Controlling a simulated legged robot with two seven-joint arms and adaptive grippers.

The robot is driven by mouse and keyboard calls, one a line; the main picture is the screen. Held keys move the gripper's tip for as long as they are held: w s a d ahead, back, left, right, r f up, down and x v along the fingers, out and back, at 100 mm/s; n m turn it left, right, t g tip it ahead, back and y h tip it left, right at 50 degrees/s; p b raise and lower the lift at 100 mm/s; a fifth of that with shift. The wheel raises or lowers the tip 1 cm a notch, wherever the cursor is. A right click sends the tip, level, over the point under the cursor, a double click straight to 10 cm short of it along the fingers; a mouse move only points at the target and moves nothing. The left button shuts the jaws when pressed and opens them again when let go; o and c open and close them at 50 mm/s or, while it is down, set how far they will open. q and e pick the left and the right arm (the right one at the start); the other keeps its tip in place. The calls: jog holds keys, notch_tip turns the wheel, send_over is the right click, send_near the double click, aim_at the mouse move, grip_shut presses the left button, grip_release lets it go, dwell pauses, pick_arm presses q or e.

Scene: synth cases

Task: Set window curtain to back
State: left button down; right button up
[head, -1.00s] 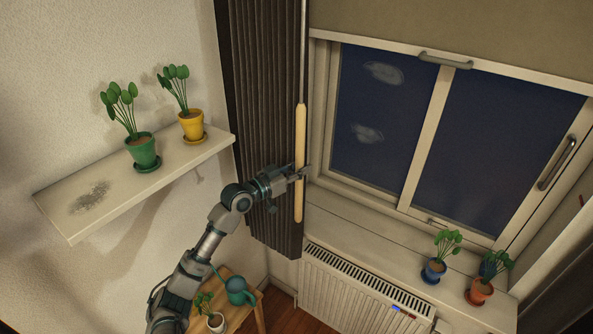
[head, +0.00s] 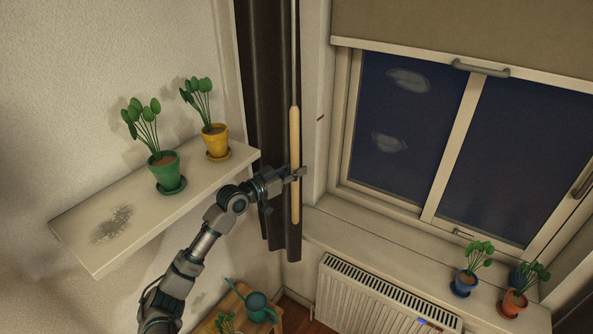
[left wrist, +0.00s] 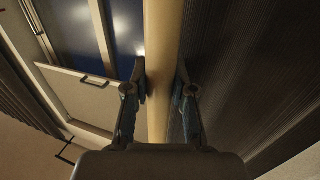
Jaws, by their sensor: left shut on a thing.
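The window curtain (head: 270,110) is dark, pleated and hangs to the left of the window. A pale wooden rod (head: 295,150) hangs upright along its front edge from a thin wand. My left gripper (head: 299,174) is shut on the rod at its lower half. In the left wrist view the rod (left wrist: 161,70) runs between the fingers of the gripper (left wrist: 161,85), with the curtain (left wrist: 245,60) filling the right side. The window (head: 440,140) shows dark panes. My right gripper is in neither view.
A wall shelf (head: 75,235) carries a green pot (head: 166,176) and a yellow pot (head: 215,142) close to my arm. A radiator (head: 375,295) stands below the sill (head: 400,259), which holds several potted plants. A teal watering can (head: 258,306) stands on a wooden stool.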

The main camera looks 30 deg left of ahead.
pick_arm(q)
jog(key=shift+a+r, duration=0.15)
jog(key=shift+r, duration=0.15)
jog(key=c, duration=1.1)
grip_release()
jog(key=shift+a, duration=0.1)
jog(key=shift+o, duration=0.8)
jog(key=shift+a+f, duration=0.1)
jog(key=shift+f, duration=0.05)
jog(key=shift+a+f, duration=0.15)
jog(key=shift+a, duration=0.15)
jog(key=shift+d, duration=0.4)
jog(key=shift+s, duration=0.2)
jog(key=v, duration=1.1)
jog(key=shift+s+a, duration=0.2)
jog(key=shift+a, duration=0.05)
jog(key=shift+f, duration=0.1)
